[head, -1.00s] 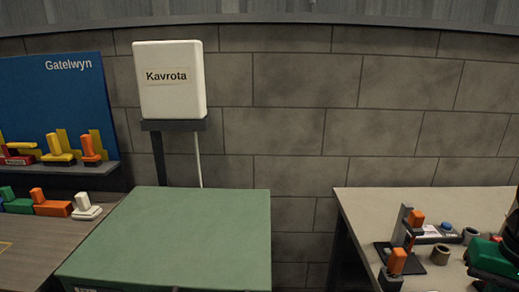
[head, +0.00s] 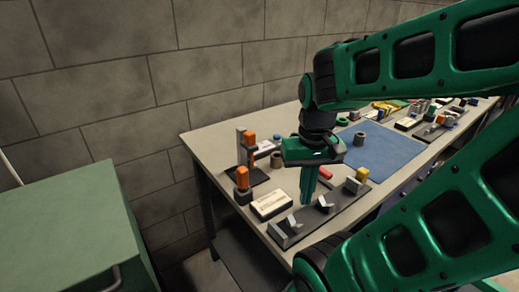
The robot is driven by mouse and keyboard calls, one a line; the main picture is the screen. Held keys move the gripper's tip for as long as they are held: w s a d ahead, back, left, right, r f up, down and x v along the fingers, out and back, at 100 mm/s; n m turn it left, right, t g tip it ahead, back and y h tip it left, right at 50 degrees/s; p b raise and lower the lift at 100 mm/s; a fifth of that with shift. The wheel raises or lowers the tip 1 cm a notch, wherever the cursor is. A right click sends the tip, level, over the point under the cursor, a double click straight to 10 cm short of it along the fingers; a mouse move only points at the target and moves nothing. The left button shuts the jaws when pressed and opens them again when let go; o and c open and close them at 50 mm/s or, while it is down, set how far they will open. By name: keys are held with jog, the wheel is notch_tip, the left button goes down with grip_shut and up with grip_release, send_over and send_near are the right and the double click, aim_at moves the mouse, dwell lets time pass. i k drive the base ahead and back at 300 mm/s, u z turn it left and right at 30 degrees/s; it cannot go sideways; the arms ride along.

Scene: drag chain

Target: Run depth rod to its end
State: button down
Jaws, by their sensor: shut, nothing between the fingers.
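My gripper (head: 307,198) points down over the beige table (head: 205,143), its two green fingers together and empty. A red piece (head: 325,174) shows just right of the fingers. An upright grey post stand with an orange block (head: 249,139) is to the left. I cannot tell which part is the depth rod.
A white labelled box (head: 271,204) lies left of the gripper. An orange-topped piece (head: 242,178) stands near the table's left edge. A blue mat (head: 383,148) and many small parts lie to the right. A green cabinet (head: 75,225) stands left, with a gap between.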

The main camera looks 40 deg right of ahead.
aim_at(249, 144)
jog(key=k, duration=0.5)
jog(key=u, duration=1.4)
jog(key=k, duration=1.05)
jog(key=z, duration=1.5)
jog(key=i, duration=1.05)
